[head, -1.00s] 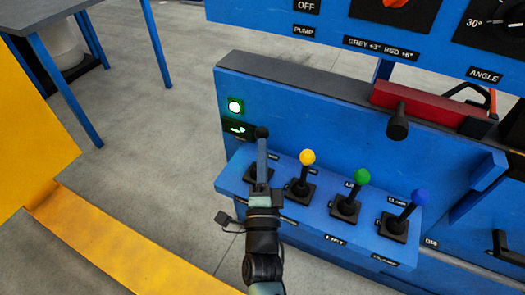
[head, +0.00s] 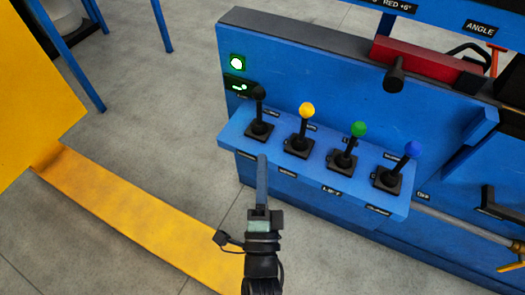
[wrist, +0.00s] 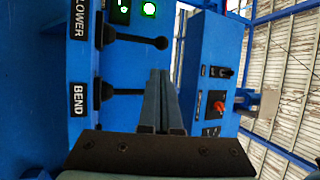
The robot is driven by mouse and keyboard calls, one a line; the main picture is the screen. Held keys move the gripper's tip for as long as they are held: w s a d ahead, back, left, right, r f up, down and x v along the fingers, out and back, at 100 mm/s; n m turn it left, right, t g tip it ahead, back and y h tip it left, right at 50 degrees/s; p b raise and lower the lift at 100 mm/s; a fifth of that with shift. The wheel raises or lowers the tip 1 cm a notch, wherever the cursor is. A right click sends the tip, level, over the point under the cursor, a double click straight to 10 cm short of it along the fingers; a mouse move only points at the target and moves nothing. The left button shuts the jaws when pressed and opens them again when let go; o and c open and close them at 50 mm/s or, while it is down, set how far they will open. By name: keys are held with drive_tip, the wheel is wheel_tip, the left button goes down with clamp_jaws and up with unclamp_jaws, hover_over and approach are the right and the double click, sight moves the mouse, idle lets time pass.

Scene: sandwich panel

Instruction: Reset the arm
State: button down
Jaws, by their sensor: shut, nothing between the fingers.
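My gripper (head: 262,162) is in the lower middle of the head view, in front of the blue lever shelf, with its fingers pointing up the picture. In the wrist view its fingers (wrist: 159,75) lie together, shut and empty. A black-knobbed lever (head: 259,108) stands just beyond the fingertips, with a visible gap between. To its right stand a yellow-knobbed lever (head: 304,125), a green-knobbed lever (head: 352,145) and a blue-knobbed lever (head: 402,165). The wrist view shows two levers from the side, by the labels LOWER and BEND (wrist: 79,100).
The blue panel (head: 320,85) carries a lit green indicator (head: 237,62) and a red bar with a black handle (head: 415,62). A yellow structure (head: 35,95) and a yellow floor strip (head: 130,215) lie to the left. Grey floor between them and the panel is clear.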

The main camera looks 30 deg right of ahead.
idle(0.5)
drive_tip(key=w+a+r+n+t+y, duration=0.25)
drive_tip(key=r+n, duration=0.25)
drive_tip(key=r, duration=0.6)
drive_tip(key=w+a+r+n+t+y, duration=0.2)
drive_tip(key=w+a+r+n+y, duration=0.15)
drive_tip(key=r, duration=0.85)
drive_tip(key=w+a+r+n+t+y, duration=0.2)
drive_tip(key=a+r+n, duration=0.3)
drive_tip(key=r, duration=0.6)
drive_tip(key=s+a+r+n+t+y+p, duration=0.15)
drive_tip(key=s+r+n, duration=0.35)
drive_tip(key=r, duration=0.5)
drive_tip(key=s+a+r+n, duration=0.2)
drive_tip(key=s+r+n, duration=0.1)
drive_tip(key=s+r, duration=0.55)
wheel_tip(320, 180, up, 35)
drive_tip(key=w+p, duration=0.2)
drive_tip(key=p, duration=3.1)
drive_tip(key=shift+w+f+p, duration=0.15)
drive_tip(key=shift+p, duration=0.2)
